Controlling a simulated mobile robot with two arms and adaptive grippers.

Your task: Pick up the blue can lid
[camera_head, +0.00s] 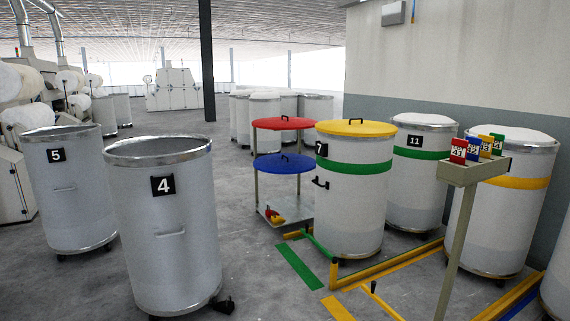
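The blue can lid (283,163) is a flat round disc with a small dark handle on top. It lies on the middle level of a small rack (257,195), below a red lid (284,123) on the top level. Its right edge is partly hidden by can 7 (352,205), which wears a yellow lid (356,128). Neither of my grippers shows in the head view.
Can 4 (167,235) and can 5 (68,195) stand at the left, with open floor (250,270) between can 4 and the rack. Can 11 (418,175) stands behind can 7. A post with coloured number tags (470,170) stands at the right. Yellow floor rails (390,263) run near can 7.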

